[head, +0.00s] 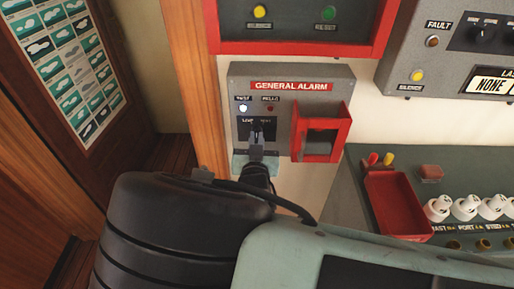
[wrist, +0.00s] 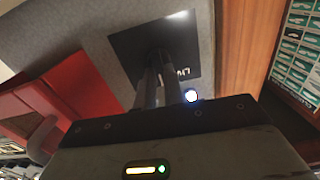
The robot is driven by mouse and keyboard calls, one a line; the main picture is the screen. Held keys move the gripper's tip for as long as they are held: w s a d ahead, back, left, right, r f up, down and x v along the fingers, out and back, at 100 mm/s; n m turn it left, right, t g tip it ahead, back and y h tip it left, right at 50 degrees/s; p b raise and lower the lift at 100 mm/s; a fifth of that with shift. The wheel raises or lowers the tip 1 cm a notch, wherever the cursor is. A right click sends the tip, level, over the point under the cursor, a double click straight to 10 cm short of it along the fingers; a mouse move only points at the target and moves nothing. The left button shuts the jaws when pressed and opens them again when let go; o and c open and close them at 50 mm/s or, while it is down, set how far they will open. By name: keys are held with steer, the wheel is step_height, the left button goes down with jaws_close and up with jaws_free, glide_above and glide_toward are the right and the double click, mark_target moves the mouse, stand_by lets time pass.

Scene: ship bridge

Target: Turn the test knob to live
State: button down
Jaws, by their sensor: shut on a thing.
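The grey GENERAL ALARM box (head: 300,74) is on the wall in the upper middle of the head view. Its black knob plate (head: 242,131) has a LIVE label at its upper left; the label beside it is too small to read surely. My gripper (head: 257,132) is at this plate, shut on the test knob, which the fingers and shadow mostly hide. In the wrist view, both fingers of my gripper (wrist: 160,75) reach the black plate (wrist: 188,40). The white TEST lamp (head: 243,108) is lit, and it also glows in the wrist view (wrist: 191,96).
A red holder (head: 343,130) juts out just right of the knob plate. A red-framed panel (head: 295,48) is above. A console with a red tray (head: 398,205) and white knobs is at lower right. A wooden post (head: 200,90) stands close on the left.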

steer(key=n+b, duration=0.1)
steer(key=n, duration=0.2)
steer(key=shift+a+f+n+b, duration=0.1)
steer(key=shift+f+n+b, duration=0.05)
steer(key=shift+n+b, duration=0.25)
steer(key=shift+a+n+b, duration=0.1)
steer(key=shift+n+b, duration=0.35)
steer(key=shift+n, duration=1.35)
steer(key=c, duration=1.5)
jaws_free()
